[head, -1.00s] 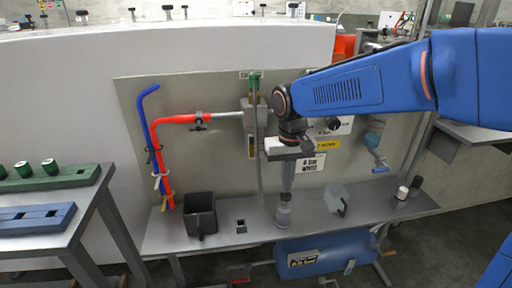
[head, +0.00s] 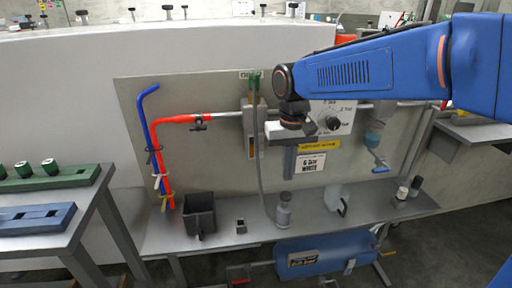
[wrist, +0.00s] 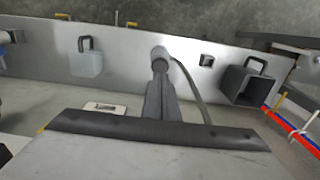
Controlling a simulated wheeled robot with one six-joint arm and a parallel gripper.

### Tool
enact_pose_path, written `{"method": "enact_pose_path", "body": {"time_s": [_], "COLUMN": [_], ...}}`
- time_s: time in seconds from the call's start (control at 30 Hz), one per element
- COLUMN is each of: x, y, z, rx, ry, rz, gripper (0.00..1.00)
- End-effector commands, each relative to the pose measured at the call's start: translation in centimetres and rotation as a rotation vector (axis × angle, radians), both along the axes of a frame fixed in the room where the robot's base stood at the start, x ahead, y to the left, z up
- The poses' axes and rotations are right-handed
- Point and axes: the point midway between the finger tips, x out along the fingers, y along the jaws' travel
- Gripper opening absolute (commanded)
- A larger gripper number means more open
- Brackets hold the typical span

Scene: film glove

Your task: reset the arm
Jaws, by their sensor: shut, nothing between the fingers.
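My gripper (head: 289,176) points down in front of the back panel (head: 225,85), its fingers together with nothing between them. In the wrist view its closed fingers (wrist: 160,84) point toward a grey bottle-like piece (wrist: 159,54). In the head view that bottle-like piece (head: 284,212) stands upright on the grey bench shelf (head: 255,240), below the fingertips and apart from them. My blue arm reaches in from the right and hides part of the panel.
A black open bin (head: 200,215) and a small square block (head: 241,226) stand left on the shelf. A pale jug (head: 336,200) stands right. Red pipe (head: 170,121) and blue pipe (head: 150,125) rise at left. A dial plate (head: 333,117) is behind my wrist.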

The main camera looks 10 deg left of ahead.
Motion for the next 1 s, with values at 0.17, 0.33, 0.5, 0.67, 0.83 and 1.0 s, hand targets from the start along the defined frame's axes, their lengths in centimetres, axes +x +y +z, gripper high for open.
{"method": "enact_pose_path", "body": {"time_s": [0.17,0.33,0.5,0.67,0.83,1.0], "x": [0.0,0.0,0.0,-0.5,-2.1,-4.7], "y": [0.0,0.0,0.0,-1.5,-6.1,-11.2], "z": [1.2,1.4,1.4,1.7,2.4,2.7], "rx": [0.000,0.000,0.000,0.008,0.031,0.052], "ry": [-0.001,0.000,0.000,-0.013,-0.056,-0.112], "rz": [0.000,0.000,0.000,-0.010,-0.046,-0.086], "gripper": [0.00,0.00,0.00,0.00,0.00,0.00]}}
